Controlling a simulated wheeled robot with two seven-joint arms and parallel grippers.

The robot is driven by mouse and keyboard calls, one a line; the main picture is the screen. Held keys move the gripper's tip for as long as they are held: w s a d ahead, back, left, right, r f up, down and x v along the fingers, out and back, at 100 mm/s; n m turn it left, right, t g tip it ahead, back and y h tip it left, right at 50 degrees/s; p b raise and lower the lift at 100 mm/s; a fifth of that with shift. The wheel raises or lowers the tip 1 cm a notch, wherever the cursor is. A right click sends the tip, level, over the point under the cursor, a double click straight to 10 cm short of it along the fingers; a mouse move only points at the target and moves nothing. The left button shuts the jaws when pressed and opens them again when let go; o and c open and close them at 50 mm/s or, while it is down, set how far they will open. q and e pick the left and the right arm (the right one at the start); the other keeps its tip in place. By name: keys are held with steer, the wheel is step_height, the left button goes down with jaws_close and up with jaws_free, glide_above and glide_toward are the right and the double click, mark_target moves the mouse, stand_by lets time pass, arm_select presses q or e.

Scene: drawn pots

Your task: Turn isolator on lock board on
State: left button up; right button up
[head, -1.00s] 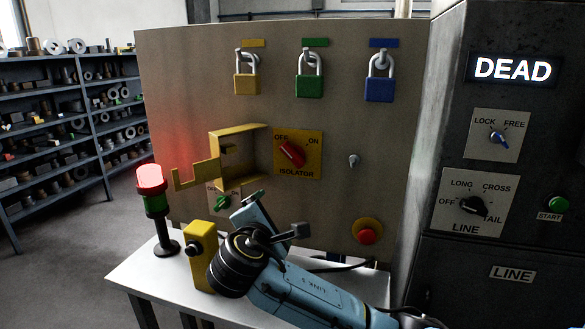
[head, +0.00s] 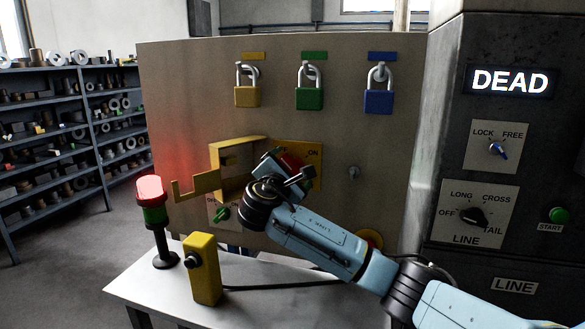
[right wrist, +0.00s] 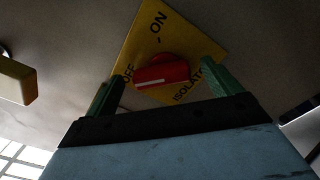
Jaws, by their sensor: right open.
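The red isolator knob (head: 290,161) sits on a yellow plate (head: 314,178) on the lock board (head: 200,90). My right gripper (head: 279,164) is in front of the plate and hides much of it. In the right wrist view the red knob (right wrist: 165,74) lies between the two green fingers of my open right gripper (right wrist: 160,82). The fingers are on either side of the knob, and I cannot tell whether they touch it. A white mark on the knob lies on its OFF side. My left gripper is not in view.
Yellow (head: 247,96), green (head: 309,98) and blue (head: 379,101) padlocks hang above. A lit red lamp (head: 150,189) and a yellow box (head: 204,272) stand on the table (head: 150,283). The cabinet display (head: 511,82) reads DEAD.

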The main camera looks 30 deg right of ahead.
steer(key=shift+x, duration=0.8)
steer(key=shift+c, duration=0.4)
steer(key=c, duration=0.9)
